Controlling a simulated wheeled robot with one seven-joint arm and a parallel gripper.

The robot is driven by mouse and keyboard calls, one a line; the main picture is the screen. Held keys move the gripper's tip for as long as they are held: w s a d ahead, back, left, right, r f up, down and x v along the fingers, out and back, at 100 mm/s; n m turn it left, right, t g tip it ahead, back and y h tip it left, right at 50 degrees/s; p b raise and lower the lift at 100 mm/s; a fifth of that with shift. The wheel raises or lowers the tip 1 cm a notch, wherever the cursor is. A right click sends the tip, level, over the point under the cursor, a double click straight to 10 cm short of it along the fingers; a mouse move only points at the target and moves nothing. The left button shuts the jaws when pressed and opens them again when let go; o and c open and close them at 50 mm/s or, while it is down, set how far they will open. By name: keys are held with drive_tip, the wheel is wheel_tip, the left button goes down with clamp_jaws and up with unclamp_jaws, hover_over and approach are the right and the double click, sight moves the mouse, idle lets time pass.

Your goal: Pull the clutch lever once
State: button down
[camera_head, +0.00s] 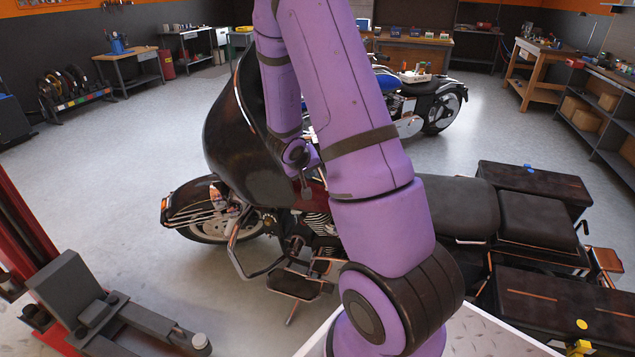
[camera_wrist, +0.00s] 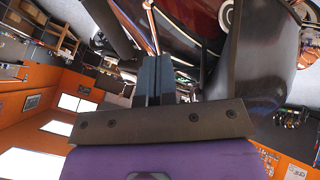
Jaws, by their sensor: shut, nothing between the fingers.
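The black and dark red touring motorcycle (camera_head: 455,205) stands across the middle of the head view, its dark fairing (camera_head: 235,135) at the left. In the wrist view a thin chrome lever with a rounded end (camera_wrist: 149,18), which looks like the clutch lever, runs down to the tips of my gripper (camera_wrist: 155,60). The fingers are together, with nothing seen held between them. The lever's lower end meets or passes behind the fingertips; I cannot tell if they touch. A dark bar (camera_wrist: 108,25), perhaps the handgrip, lies left of it. In the head view my arm hides most of the handlebar area.
The fairing also fills the right of the wrist view (camera_wrist: 262,60), close beside the fingers. A red lift post (camera_head: 25,225) with grey arms stands at lower left. Another motorcycle (camera_head: 440,105) is behind. Open floor lies at left.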

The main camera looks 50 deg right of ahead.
drive_tip(key=x, duration=1)
idle(0.3)
drive_tip(key=shift+s+d+r+n+t, duration=0.1)
drive_tip(key=shift+s+d+n+t, duration=0.1)
drive_tip(key=shift+s+d+n, duration=0.3)
drive_tip(key=shift+s+d+r+n+t, duration=0.1)
drive_tip(key=shift+s+d+n+t, duration=0.15)
drive_tip(key=shift+d+n, duration=0.35)
drive_tip(key=shift+s+d+r, duration=0.1)
drive_tip(key=shift+s+d, duration=0.35)
drive_tip(key=shift+d, duration=0.25)
drive_tip(key=shift+s, duration=0.1)
